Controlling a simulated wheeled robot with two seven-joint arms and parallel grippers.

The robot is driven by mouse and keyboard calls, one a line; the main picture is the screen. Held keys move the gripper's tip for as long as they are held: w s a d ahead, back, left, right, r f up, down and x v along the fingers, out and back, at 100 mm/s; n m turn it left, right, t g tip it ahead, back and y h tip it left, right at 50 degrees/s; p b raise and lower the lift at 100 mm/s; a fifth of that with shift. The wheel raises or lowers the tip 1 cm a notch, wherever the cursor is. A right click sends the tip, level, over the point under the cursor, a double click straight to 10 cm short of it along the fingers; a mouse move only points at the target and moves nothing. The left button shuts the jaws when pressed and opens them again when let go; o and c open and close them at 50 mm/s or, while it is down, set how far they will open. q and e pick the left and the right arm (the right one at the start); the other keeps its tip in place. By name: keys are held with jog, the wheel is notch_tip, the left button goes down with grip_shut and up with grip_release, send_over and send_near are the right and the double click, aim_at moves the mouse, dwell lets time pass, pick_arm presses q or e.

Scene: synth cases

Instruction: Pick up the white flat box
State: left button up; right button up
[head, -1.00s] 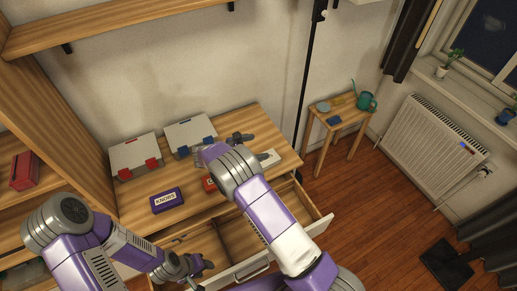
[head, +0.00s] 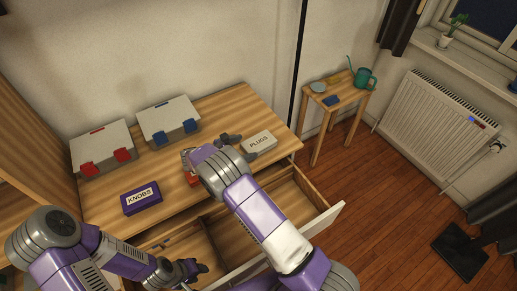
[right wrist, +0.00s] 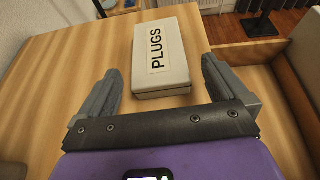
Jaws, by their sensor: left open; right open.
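The white flat box (head: 259,142), labelled PLUGS, lies on the wooden desk top near its right end. In the right wrist view the box (right wrist: 163,52) lies straight ahead, and its near end shows between the two fingers with a gap on each side. My right gripper (head: 240,147) is open and empty at the left end of the box; its wrist (right wrist: 162,75) faces along the box's length. My left gripper (head: 202,267) is open and empty, low in front of the desk by the drawers, away from the box.
A purple KNOBS box (head: 142,198) and two grey cases, one with red latches (head: 103,148) and one with blue latches (head: 168,121), are on the desk. A red object (head: 193,178) is partly hidden by my right arm. Open drawers (head: 283,204) stick out below.

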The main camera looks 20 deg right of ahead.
aim_at(257, 143)
jog(key=x, duration=0.7)
jog(key=shift+w+d+r, duration=0.15)
jog(key=shift+w, duration=0.1)
jog(key=shift+c, duration=0.3)
jog(key=c, duration=0.9)
